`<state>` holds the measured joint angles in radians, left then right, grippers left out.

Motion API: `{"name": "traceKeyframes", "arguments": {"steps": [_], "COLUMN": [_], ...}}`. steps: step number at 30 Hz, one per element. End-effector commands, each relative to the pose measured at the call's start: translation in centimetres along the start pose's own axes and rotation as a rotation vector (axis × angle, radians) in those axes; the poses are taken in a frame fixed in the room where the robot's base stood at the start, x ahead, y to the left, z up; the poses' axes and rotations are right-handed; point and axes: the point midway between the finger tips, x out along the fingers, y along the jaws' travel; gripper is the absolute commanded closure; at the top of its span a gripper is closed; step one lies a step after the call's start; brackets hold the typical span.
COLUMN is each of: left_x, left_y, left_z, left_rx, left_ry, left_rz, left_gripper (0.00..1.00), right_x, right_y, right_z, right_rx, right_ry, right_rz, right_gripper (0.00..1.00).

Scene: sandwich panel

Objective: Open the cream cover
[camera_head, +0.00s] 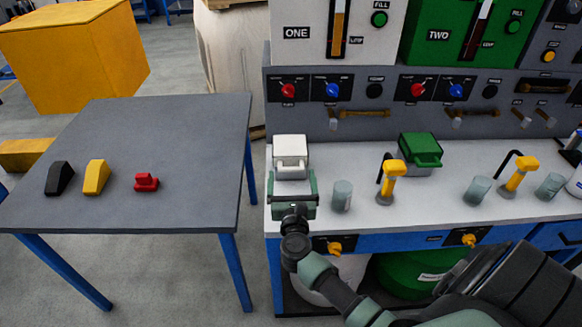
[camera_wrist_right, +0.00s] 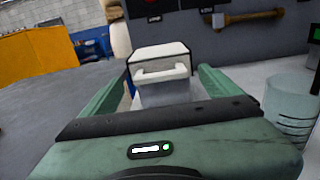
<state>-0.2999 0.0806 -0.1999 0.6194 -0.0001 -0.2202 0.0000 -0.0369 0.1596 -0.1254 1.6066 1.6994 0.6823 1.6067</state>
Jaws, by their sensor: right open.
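The cream cover (camera_head: 290,147) is a small box-shaped lid with a handle on its front, at the left end of the white counter. In the right wrist view the cream cover (camera_wrist_right: 160,55) sits straight ahead, with its handle (camera_wrist_right: 160,74) facing me. It looks shut. My right gripper (camera_head: 292,183) is open just in front of it. In the right wrist view its two green fingers (camera_wrist_right: 158,85) stand left and right of the handle, apart from it as far as I can see. My left gripper is not in view.
A clear glass (camera_head: 342,196) stands close right of my right gripper. A green cover (camera_head: 420,150), yellow taps (camera_head: 391,181) and more glasses are further right. The grey table (camera_head: 190,205) at left holds black, yellow and red pieces. The control panel rises behind.

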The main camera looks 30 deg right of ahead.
Motion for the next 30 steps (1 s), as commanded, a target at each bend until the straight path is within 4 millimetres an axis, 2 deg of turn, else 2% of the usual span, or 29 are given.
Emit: {"name": "traceKeyframes", "arguments": {"steps": [3, 9, 19, 29, 30], "left_x": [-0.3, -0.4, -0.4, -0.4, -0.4], "left_y": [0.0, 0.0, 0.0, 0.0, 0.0], "left_z": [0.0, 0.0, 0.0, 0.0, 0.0], "left_rx": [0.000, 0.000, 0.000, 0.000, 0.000], "left_ry": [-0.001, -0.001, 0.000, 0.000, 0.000], "left_rz": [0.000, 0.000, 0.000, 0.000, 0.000], "left_gripper": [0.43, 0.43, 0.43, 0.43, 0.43], "right_x": [2.1, 4.1, 4.5, 4.5, 4.5], "right_y": [0.0, 0.1, 0.1, 0.1, 0.1], "right_z": [0.2, 0.1, 0.0, 0.0, 0.0], "right_rx": [-0.003, -0.004, -0.003, -0.003, -0.003], "right_ry": [-0.002, -0.001, 0.000, -0.001, 0.000], "right_rz": [0.000, 0.002, 0.003, 0.002, 0.002], "right_gripper": [0.08, 0.08, 0.08, 1.00, 1.00]}}
